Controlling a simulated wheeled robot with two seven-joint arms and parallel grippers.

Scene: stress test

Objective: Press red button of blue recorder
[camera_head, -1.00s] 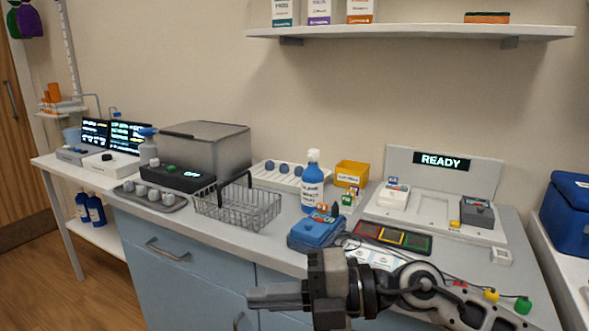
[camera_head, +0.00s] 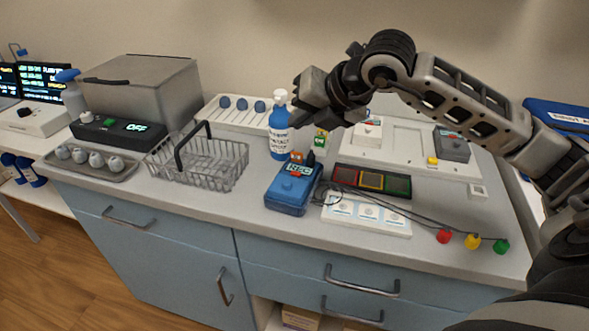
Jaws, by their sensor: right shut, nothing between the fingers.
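The blue recorder (camera_head: 287,196) sits on the counter near its front edge, in the middle of the view. Its top carries a label reading REC (camera_head: 298,168) with a small red patch by it; which part is the red button is too small to tell. My right gripper (camera_head: 298,118) is shut and empty, raised above and behind the recorder, in front of the wall and apart from the recorder. It overlaps the view beside the blue-labelled bottle. My left gripper is not in view.
A blue bottle (camera_head: 279,132) stands just behind the recorder. A wire basket (camera_head: 225,165) is to its left. A panel with coloured squares (camera_head: 372,181) and a white strip (camera_head: 365,214) lie to its right, with cables ending in red, yellow and green knobs (camera_head: 472,241).

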